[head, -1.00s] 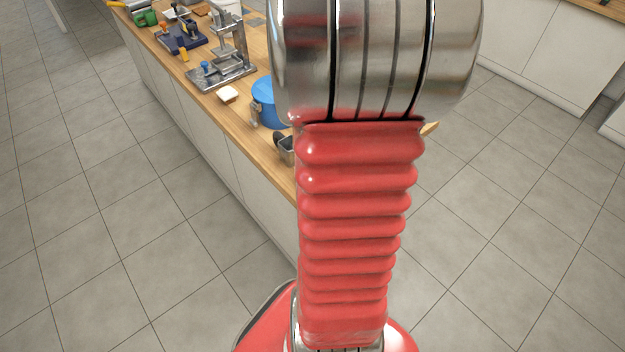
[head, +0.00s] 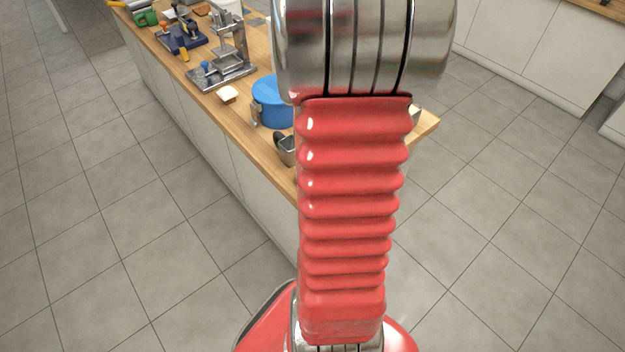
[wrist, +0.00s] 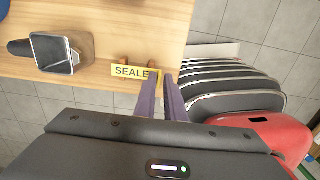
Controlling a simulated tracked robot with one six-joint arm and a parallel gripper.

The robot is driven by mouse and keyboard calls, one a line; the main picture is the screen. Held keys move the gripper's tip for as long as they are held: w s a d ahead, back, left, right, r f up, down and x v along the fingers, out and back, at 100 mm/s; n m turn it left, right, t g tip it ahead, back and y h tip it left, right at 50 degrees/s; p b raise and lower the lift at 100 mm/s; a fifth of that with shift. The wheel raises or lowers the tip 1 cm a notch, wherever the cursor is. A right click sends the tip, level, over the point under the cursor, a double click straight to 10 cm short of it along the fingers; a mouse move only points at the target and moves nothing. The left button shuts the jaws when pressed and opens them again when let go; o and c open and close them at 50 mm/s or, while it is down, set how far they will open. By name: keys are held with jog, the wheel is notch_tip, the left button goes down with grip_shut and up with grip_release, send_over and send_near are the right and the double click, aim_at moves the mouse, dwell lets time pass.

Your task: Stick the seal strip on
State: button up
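A yellow strip (wrist: 126,71) with black letters reading "SEALE" shows in the wrist view, near the right edge of the wooden counter. The rest of its lettering is hidden by my gripper. My gripper (wrist: 161,76) has two purple fingers at the strip's right end, a small gap between them. A bit of yellow shows between the tips; I cannot tell whether they grip it. Small brown wooden pieces show just behind the strip. In the head view, my arm hides the gripper and the strip.
A metal scoop-like cup (wrist: 55,52) with a dark handle stands left of the strip.

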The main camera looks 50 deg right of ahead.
grip_shut()
jog(key=shift+r, duration=0.2)
jog(key=shift+w+r, duration=0.1)
jog(key=shift+r, duration=3.75)
